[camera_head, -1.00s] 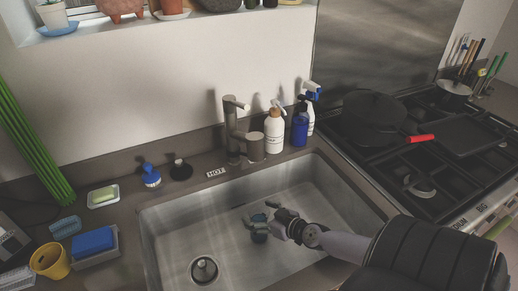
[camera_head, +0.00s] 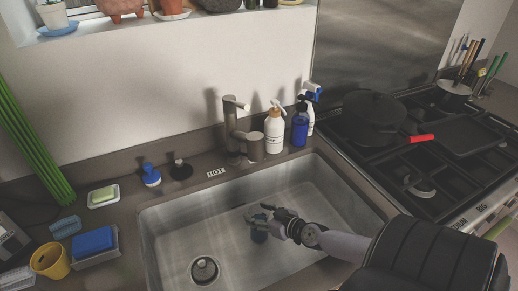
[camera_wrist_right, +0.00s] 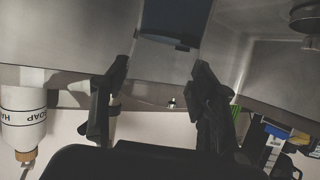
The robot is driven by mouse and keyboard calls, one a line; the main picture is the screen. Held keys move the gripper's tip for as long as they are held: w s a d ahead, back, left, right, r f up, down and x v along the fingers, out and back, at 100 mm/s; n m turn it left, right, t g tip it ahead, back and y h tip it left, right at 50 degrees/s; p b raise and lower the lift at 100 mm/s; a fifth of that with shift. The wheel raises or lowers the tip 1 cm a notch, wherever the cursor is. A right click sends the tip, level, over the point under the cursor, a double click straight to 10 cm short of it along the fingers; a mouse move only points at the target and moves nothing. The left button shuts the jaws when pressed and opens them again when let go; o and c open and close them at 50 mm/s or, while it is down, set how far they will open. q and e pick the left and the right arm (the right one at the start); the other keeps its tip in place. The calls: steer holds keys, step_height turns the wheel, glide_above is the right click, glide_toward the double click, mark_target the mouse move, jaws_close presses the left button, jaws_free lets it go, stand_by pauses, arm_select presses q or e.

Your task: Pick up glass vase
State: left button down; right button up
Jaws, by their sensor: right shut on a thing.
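The glass vase (camera_head: 258,235) is a small dark blue vessel low in the sink basin, partly hidden by my right gripper (camera_head: 262,216). In the right wrist view the vase (camera_wrist_right: 174,22) shows at the top edge, cut off by the frame, with a dark rim. The two fingers of my right gripper (camera_wrist_right: 160,68) show below it, one on each side. The right gripper is shut on the vase; the exact contact is not clear. My left gripper is not in view.
The steel sink (camera_head: 160,235) surrounds the vase, with a drain (camera_head: 204,270) to the left. The faucet (camera_head: 235,130), a soap bottle (camera_head: 274,130) and a blue bottle (camera_head: 299,130) stand behind it. The stove with a black pan (camera_head: 372,115) is at right. Much of the basin floor is clear.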

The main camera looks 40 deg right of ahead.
jaws_close()
steer(key=shift+r, duration=0.15)
stand_by(0.4)
